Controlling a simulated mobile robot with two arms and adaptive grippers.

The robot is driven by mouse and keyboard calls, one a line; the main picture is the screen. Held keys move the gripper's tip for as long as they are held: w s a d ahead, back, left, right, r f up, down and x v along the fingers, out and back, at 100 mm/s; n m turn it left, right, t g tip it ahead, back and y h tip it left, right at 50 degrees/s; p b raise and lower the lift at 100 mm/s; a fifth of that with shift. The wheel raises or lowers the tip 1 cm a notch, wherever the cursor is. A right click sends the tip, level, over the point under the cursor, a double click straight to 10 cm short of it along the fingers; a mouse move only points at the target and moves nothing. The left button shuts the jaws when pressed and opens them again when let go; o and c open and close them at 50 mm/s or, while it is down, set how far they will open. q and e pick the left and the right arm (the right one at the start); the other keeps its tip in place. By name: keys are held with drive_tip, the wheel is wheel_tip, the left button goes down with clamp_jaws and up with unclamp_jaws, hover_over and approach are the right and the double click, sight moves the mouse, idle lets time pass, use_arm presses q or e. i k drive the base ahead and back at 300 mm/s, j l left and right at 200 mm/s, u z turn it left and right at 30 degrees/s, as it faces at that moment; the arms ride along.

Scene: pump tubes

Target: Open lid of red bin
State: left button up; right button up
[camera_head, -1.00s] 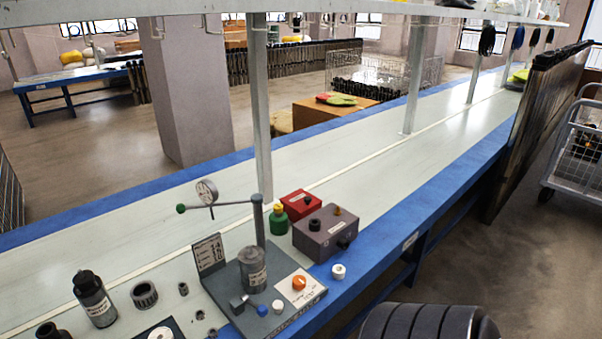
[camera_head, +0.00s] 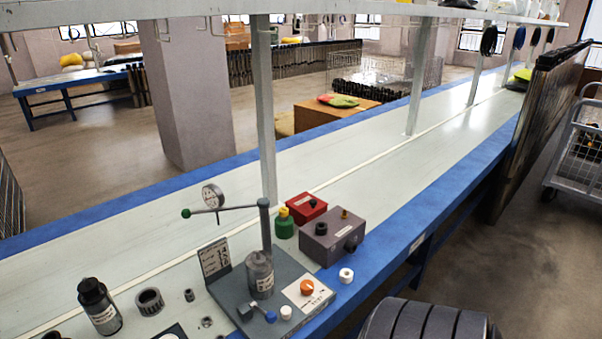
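A small red box (camera_head: 305,207) sits on the workbench, behind a larger grey-purple box (camera_head: 328,236) with knobs. It is the only red container in view, and its top looks closed. I cannot tell whether it is the red bin of the task. Neither of my grippers is in view. A dark ribbed cylindrical part (camera_head: 425,325), perhaps a link of my own arm, shows at the bottom right edge.
A grey test stand (camera_head: 262,275) with a lever and gauge stands at the bench front. A green bottle (camera_head: 284,224), black bottle (camera_head: 98,305) and small metal parts are nearby. The bench (camera_head: 380,170) is clear farther back. A wire cart (camera_head: 578,150) stands at right.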

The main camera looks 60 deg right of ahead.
sight(306, 203)
drive_tip(key=i+z, duration=0.2)
drive_tip(key=z, duration=0.25)
drive_tip(key=i+j+z, duration=0.1)
drive_tip(key=z, duration=0.4)
drive_tip(key=i, duration=0.05)
